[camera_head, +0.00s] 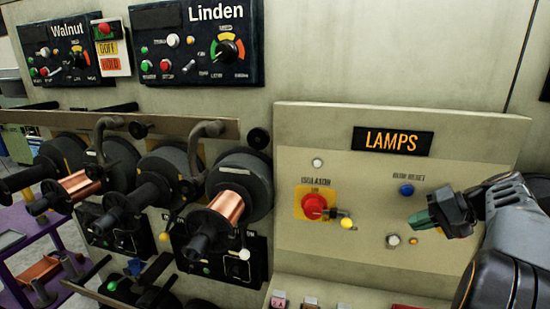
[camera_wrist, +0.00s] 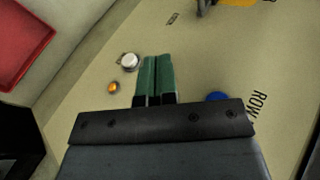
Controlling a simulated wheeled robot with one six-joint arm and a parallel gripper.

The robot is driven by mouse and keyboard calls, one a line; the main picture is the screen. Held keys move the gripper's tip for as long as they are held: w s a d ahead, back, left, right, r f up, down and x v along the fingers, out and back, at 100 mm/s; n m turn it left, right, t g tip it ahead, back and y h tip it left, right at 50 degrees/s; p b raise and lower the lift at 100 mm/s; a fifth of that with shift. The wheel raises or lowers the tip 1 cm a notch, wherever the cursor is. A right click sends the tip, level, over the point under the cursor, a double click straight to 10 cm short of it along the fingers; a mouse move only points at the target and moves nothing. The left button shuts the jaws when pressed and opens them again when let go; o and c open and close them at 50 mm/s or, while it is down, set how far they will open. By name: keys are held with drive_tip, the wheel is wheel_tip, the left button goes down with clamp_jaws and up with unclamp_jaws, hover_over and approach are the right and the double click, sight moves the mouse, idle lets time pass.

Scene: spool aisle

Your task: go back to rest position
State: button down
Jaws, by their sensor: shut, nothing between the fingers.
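My gripper (camera_head: 424,218) is in front of the right part of the lamps panel (camera_head: 290,138) in the head view. In the wrist view its green fingers (camera_wrist: 157,80) are pressed together with nothing between them. A blue button (camera_head: 406,190) is just above the gripper in the head view, and partly hidden behind my gripper body in the wrist view (camera_wrist: 217,97). A white button (camera_head: 393,240) and a small lit orange lamp (camera_head: 413,241) are just below. I cannot tell whether the fingertips touch the panel.
A red isolator knob (camera_head: 314,206) on a yellow plate, with a yellow-tipped part, is to the left. Copper spools (camera_head: 230,206) on black holders stick out from the wall further left. The Linden (camera_head: 245,80) and Walnut (camera_head: 55,75) control boxes hang above. A purple cart (camera_head: 50,228) stands at far left.

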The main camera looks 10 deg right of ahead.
wheel_tip(320, 180, down, 7)
drive_tip(key=s+m+g+h, duration=0.1)
drive_tip(key=s+m+h, duration=0.1)
drive_tip(key=h, duration=0.1)
drive_tip(key=s+a+f+n+h, duration=0.2)
drive_tip(key=s+a+n, duration=0.2)
drive_tip(key=a, duration=0.7)
drive_tip(key=s+a+f+n+h, duration=0.3)
drive_tip(key=s+a+n, duration=0.1)
drive_tip(key=a, duration=0.7)
drive_tip(key=shift+s+n, duration=0.35)
drive_tip(key=shift+n, duration=0.25)
